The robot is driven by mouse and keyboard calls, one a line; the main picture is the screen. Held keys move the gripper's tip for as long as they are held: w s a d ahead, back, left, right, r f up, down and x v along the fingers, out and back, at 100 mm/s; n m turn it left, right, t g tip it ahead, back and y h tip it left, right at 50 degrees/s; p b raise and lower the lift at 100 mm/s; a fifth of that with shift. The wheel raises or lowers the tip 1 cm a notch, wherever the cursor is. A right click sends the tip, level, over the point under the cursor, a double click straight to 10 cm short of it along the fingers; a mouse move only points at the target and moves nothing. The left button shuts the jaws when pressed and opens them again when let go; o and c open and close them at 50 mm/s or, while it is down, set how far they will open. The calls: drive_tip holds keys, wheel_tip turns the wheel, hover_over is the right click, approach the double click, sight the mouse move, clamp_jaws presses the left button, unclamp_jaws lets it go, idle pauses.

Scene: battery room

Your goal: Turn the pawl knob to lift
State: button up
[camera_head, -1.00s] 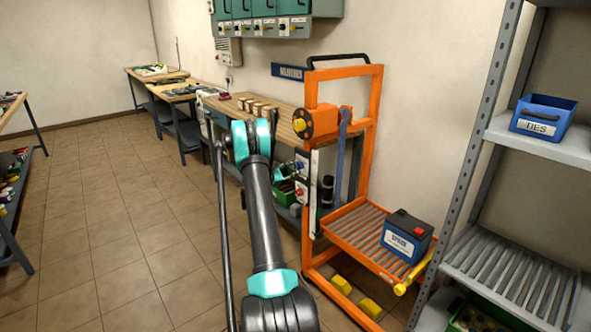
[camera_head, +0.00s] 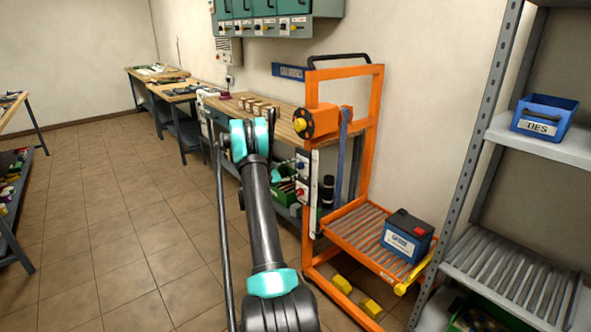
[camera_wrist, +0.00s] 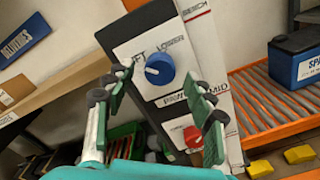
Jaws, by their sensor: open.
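The blue pawl knob (camera_wrist: 160,68) sits on a white plate on a dark upright panel in the wrist view. Its white pointer mark points left, toward the partly hidden LIFT label; LOWER is printed at upper right. My gripper (camera_wrist: 161,92) is open, with one finger on each side of the knob in the picture. I cannot tell whether either finger touches it. In the head view the control panel (camera_head: 302,178) is on the orange lift's left post, and my arm hides most of the gripper.
A red knob (camera_wrist: 192,137) is lower on the same panel, close to my right finger. The orange lift (camera_head: 374,120) carries a dark blue battery (camera_head: 407,238) on its roller tray. A workbench (camera_head: 285,122) stands behind my arm; a grey shelf (camera_head: 545,148) is at right.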

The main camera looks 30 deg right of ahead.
drive_tip(key=a, duration=1)
drive_tip(key=shift+s+a, duration=0.4)
